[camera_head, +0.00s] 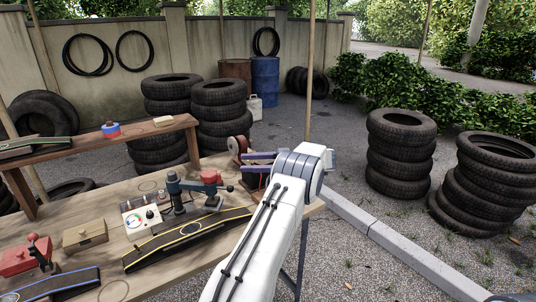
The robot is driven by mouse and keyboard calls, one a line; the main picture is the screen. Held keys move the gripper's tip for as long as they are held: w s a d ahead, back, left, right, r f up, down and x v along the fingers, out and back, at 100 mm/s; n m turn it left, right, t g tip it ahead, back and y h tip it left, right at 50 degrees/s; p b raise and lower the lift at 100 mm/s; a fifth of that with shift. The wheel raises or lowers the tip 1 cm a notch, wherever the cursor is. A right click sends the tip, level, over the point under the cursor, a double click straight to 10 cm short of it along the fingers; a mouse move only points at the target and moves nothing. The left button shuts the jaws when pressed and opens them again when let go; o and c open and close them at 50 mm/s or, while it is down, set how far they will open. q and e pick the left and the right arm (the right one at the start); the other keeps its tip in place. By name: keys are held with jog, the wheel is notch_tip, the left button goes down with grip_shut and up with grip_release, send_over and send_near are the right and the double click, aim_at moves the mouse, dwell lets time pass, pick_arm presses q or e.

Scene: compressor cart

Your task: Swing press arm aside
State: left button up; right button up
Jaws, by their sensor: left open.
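The press stands on the wooden workbench (110,215). Its dark teal post (177,192) is upright, and its press arm (195,185) reaches right from the post to a red head (211,177). A short lever with a black ball (229,188) sticks out at the right of the head. My left gripper (246,161), with purple fingers, is open beyond and to the right of the red head, apart from it in the picture. My white arm hides part of the bench's right end. My right gripper is not in view.
A control box with a gauge (136,219) and a yellow-edged dark strip (187,239) lie near the press. A wooden box (85,235) and red tool (25,258) are at left. A reddish reel (239,146) stands behind my gripper. Tyre stacks (219,115) stand behind the bench.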

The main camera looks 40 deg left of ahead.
pick_arm(q)
jog(key=shift+d+r, duration=0.2)
jog(key=shift+d, duration=0.3)
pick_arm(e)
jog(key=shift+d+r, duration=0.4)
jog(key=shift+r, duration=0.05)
